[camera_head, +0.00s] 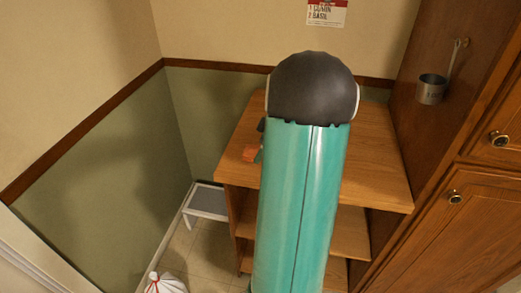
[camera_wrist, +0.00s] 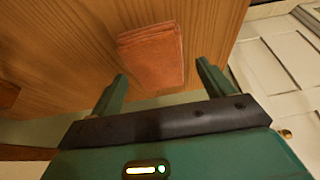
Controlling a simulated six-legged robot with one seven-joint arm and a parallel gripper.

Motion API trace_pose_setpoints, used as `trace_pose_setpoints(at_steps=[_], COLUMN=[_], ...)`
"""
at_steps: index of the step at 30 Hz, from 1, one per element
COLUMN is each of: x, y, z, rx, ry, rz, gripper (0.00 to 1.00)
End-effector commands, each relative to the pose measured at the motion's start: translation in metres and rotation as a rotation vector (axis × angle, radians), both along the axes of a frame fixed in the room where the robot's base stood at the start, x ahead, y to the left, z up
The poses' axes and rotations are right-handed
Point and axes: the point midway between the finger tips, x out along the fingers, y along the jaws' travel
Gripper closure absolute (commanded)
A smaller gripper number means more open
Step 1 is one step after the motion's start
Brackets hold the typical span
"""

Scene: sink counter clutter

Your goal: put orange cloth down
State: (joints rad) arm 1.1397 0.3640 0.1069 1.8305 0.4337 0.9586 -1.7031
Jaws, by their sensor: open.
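The orange cloth (camera_wrist: 152,55) is a folded, flat rectangle lying on the wooden top in the wrist view. In the head view my gripper is mostly hidden behind my arm.
A small step stool (camera_head: 207,201) stands on the floor left of the shelf unit. A white bag (camera_head: 166,284) with a red tie sits at the bottom. A metal cup (camera_head: 431,89) hangs on the wooden cabinet at right. The right part of the top is clear.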

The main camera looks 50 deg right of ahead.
Motion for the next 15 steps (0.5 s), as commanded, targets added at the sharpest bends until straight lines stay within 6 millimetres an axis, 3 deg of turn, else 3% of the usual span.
trace_pose_setpoints(at_steps=[9, 15], x=[-0.024, -0.032], y=[-0.013, -0.017], z=[0.068, 0.089], rx=[-0.009, -0.009], ry=[-0.005, -0.005], rz=[-0.006, -0.006], gripper=[0.2, 0.2])
